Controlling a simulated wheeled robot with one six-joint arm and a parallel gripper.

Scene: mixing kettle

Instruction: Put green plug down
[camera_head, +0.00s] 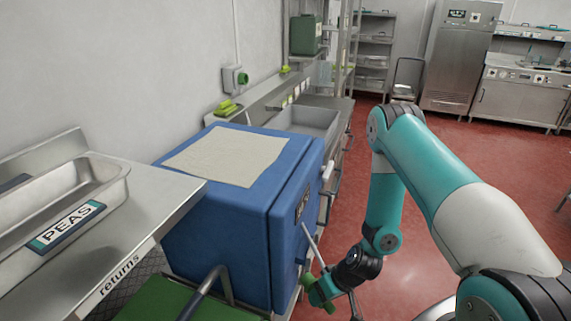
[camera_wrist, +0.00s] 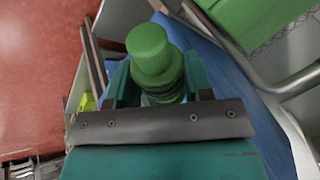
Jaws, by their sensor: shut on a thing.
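The green plug (camera_wrist: 152,50) is a round green cap with a narrower ribbed part below. It sits between the two teal fingers of my gripper (camera_wrist: 157,82) in the wrist view, and the gripper is shut on it. In the head view my gripper (camera_head: 322,290) is low, beside the front right side of the blue box. A bit of green, likely the plug (camera_head: 307,280), shows at its tip. The fingers hide the plug's lower part.
The blue box (camera_head: 230,240) has a beige cloth (camera_head: 228,155) on top. A steel returns shelf (camera_head: 150,205) with a PEAS tray (camera_head: 100,205) stands left. A green surface (camera_head: 165,300) and a bent metal handle (camera_head: 205,285) are at the front. Red floor (camera_head: 430,180) is open on the right.

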